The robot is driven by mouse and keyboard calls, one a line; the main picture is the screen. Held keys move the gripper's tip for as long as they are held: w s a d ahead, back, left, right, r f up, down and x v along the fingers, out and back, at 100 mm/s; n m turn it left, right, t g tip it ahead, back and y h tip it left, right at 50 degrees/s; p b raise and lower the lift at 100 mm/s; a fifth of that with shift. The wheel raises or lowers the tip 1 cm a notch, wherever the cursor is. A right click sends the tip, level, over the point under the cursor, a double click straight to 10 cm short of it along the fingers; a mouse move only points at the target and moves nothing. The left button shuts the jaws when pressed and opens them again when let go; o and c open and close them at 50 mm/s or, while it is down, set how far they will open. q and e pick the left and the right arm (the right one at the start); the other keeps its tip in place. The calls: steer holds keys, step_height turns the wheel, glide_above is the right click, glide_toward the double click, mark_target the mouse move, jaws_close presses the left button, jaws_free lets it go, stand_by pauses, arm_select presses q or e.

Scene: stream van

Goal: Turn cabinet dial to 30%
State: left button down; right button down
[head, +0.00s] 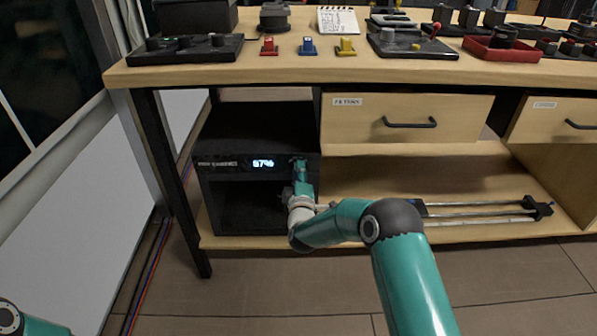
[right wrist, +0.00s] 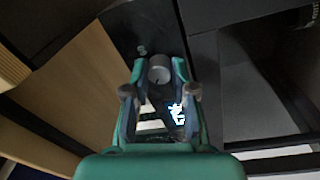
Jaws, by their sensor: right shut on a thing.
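The black cabinet (head: 255,125) stands on the low shelf under the bench, at the left. Its lit display (head: 263,163) shows digits too small to read surely; the display also shows in the right wrist view (right wrist: 177,115). The grey round dial (right wrist: 159,69) is on the cabinet's front panel, to the right of the display in the head view, where my gripper hides it. My right gripper (head: 299,165) is at the front panel. In the right wrist view its two fingers are shut on the dial, one on each side. My left gripper is out of view.
A wooden drawer (head: 360,130) with a black handle is right of the cabinet, above the shelf. Metal rails (head: 480,208) lie on the shelf at the right. A black table leg (head: 175,180) stands left of the cabinet. The floor in front is clear.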

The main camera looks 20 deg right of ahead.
steer(key=shift+a+f+n, duration=0.2)
steer(key=shift+n, duration=0.8)
steer(key=shift+a, duration=0.1)
steer(key=c, duration=0.9)
jaws_free()
steer(key=shift+c, duration=0.2)
steer(key=shift+r, duration=0.1)
steer(key=v, duration=1.2)
steer(key=shift+d, duration=0.2)
